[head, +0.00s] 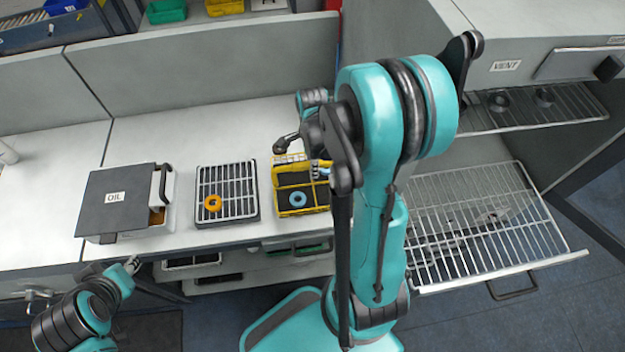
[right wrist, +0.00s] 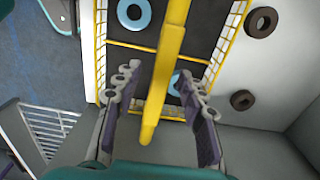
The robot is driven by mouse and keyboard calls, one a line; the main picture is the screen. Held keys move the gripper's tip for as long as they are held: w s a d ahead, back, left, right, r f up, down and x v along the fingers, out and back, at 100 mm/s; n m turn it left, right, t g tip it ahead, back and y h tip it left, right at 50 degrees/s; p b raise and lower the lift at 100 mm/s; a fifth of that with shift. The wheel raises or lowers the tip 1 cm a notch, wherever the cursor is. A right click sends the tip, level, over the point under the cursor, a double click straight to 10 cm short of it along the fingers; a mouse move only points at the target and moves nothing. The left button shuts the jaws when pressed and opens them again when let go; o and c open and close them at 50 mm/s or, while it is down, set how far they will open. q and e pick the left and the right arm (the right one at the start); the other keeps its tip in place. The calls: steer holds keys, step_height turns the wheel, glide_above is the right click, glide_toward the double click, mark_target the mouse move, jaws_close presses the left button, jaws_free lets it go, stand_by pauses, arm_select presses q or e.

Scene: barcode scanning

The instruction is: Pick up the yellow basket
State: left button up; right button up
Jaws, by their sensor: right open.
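The yellow basket (head: 300,211) stands on the white counter in the head view, a blue ring (head: 297,199) on its dark floor. In the right wrist view its yellow handle bar (right wrist: 165,70) runs between the two fingers of my right gripper (right wrist: 160,82). That gripper is open, with a finger on each side of the bar and visible gaps. My right arm hides part of the basket's right side in the head view. My left gripper (head: 134,265) is low at the left, in front of the counter and away from the basket; its jaws are too small to judge.
A black rack (head: 240,208) with an orange ring (head: 212,203) stands left of the basket. Further left is the OIL box (head: 115,200). A wire shelf (head: 500,240) sticks out at the right. Dark rings (right wrist: 262,22) lie beside the basket in the wrist view.

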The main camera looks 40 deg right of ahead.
steer(key=shift+f+b, duration=0.25)
steer(key=shift+b, duration=0.1)
steer(key=shift+c, duration=0.4)
jaws_close()
